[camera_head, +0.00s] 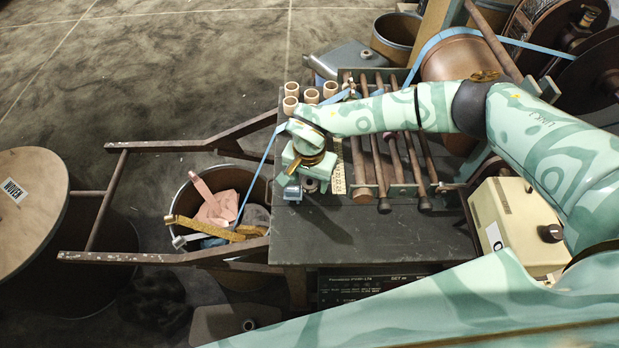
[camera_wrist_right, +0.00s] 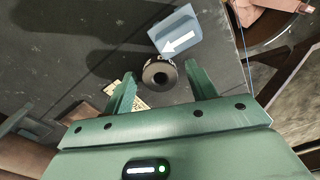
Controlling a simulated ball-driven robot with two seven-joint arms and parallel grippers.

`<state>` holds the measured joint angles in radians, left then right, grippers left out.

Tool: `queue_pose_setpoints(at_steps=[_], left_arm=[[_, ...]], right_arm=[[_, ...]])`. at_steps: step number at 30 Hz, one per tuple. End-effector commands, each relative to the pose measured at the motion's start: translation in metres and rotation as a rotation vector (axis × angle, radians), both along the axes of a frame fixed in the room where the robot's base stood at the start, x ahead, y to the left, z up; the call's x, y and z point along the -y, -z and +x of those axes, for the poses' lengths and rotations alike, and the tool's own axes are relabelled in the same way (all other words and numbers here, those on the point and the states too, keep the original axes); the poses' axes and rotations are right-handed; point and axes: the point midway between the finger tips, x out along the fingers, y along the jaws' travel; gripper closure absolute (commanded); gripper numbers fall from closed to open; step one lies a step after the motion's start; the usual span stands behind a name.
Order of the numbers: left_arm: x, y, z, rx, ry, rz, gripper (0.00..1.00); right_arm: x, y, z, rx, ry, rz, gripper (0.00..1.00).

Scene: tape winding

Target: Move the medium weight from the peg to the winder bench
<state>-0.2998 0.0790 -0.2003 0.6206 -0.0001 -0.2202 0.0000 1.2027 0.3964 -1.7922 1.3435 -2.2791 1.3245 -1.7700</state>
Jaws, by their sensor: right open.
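A small dark round weight (camera_wrist_right: 160,74) with a hole in its top stands on the dark bench top (camera_wrist_right: 75,60). In the head view, the weight (camera_head: 312,186) shows partly below my right gripper (camera_head: 308,172). In the right wrist view, my right gripper (camera_wrist_right: 160,69) is open, with one fingertip on each side of the weight and gaps between. A blue block (camera_wrist_right: 177,32) with a white arrow sits beside the weight. I cannot tell whether a peg runs through the weight, nor its size class. My left gripper is not in view.
Dark rods (camera_head: 376,150) lie right of the gripper. A blue tape (camera_head: 262,165) hangs towards a bin (camera_head: 178,204) of scraps. The bench's front part (camera_head: 350,235) is clear. A cream box (camera_head: 515,225) stands right.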

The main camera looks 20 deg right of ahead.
Motion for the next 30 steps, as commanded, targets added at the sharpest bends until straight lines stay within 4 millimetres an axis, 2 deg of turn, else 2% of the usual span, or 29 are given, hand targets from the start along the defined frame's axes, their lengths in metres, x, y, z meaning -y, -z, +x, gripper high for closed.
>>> queue_pose_setpoints(at_steps=[5,12,16,21,30], left_arm=[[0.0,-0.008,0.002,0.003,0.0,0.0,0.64],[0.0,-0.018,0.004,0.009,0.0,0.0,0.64],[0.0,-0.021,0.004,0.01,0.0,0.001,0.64],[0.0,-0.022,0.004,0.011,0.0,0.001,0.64],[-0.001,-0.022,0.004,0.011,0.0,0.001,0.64]], right_arm=[[0.0,-0.028,0.002,0.006,0.0,0.001,0.43],[0.0,-0.085,0.001,0.006,-0.002,0.001,0.43],[0.0,-0.108,0.001,0.004,0.0,0.0,0.43],[0.0,-0.121,0.0,0.001,0.0,0.0,0.43],[0.0,-0.122,0.0,0.0,0.0,0.0,0.43]])
